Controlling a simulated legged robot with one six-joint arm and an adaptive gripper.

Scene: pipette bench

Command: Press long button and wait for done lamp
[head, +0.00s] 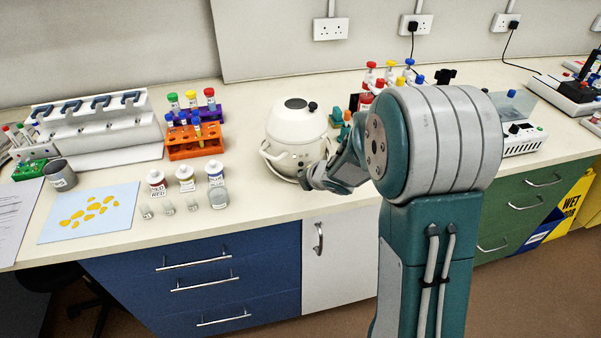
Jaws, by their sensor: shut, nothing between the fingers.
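A cream, rounded machine (289,127) with a dark-rimmed round window in its lid and a dark knob stands near the bench's front edge in the head view. It looks like a small centrifuge. My gripper (304,181) is at the lower right of its front, very close to it. The gripper is shut with nothing in it. I cannot tell whether its tips touch the machine. The long button and the done lamp cannot be made out; my gripper and arm cover part of the machine's front right side.
Left of the machine stand an orange tube rack (194,143), small labelled bottles (186,180) and a pale blue sheet (88,213) with yellow pieces. A pipette stand (95,128) is at the back left. Bare bench lies between the bottles and the machine. My arm hides bench on the right.

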